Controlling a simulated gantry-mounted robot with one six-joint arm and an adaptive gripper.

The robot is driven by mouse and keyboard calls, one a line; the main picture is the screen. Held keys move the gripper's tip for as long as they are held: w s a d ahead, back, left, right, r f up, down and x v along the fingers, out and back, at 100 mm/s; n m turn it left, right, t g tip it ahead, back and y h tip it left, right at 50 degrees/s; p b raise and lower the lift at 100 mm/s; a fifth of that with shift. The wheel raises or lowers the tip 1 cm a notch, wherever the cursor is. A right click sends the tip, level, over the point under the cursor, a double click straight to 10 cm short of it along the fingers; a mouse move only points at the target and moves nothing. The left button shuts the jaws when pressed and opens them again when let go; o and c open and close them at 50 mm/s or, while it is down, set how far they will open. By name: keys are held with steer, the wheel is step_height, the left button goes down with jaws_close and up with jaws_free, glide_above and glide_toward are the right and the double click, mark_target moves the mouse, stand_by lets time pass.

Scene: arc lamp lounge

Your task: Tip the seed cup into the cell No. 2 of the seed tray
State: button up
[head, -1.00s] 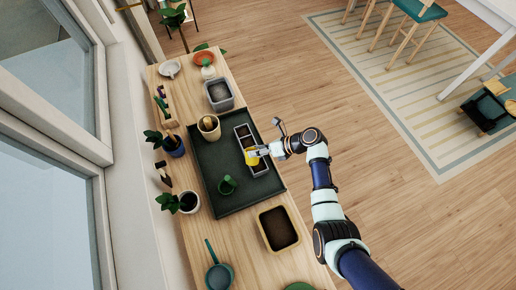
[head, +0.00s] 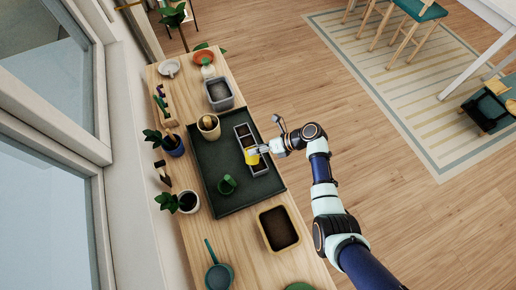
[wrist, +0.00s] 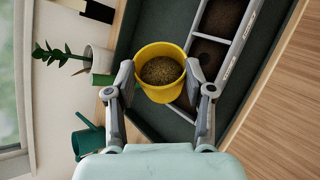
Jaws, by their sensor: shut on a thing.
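My gripper (wrist: 160,78) is shut on the yellow seed cup (wrist: 150,50), one finger on each side. The cup's open mouth faces the wrist camera, and brown seeds show inside. In the head view my gripper (head: 262,150) holds the cup (head: 251,157) over the lower half of the grey seed tray (head: 265,166). The seed tray (wrist: 242,42) also shows in the wrist view, with dark soil in its cells. The cup hides part of one cell. Small marks on the rim are too small to read, so I cannot tell which cell is No. 2.
The seed tray sits on a dark green mat-like tray (head: 213,160) on a wooden bench (head: 262,262). Around it are a green cup (head: 227,184), a beige pot (head: 209,124), a grey soil box (head: 220,94), a yellow-rimmed soil box (head: 278,229) and potted plants by the window.

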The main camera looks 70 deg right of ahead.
steer(key=shift+w+d+f+m+y+p, duration=0.1)
steer(key=shift+d+f+m+y+p, duration=0.1)
steer(key=shift+m+y, duration=0.2)
steer(key=shift+w+d+f+m+y+p, duration=0.1)
steer(key=shift+d+m+y+p, duration=0.15)
steer(key=shift+y, duration=0.25)
stand_by(0.3)
steer(key=shift+a+r, duration=0.1)
stand_by(0.3)
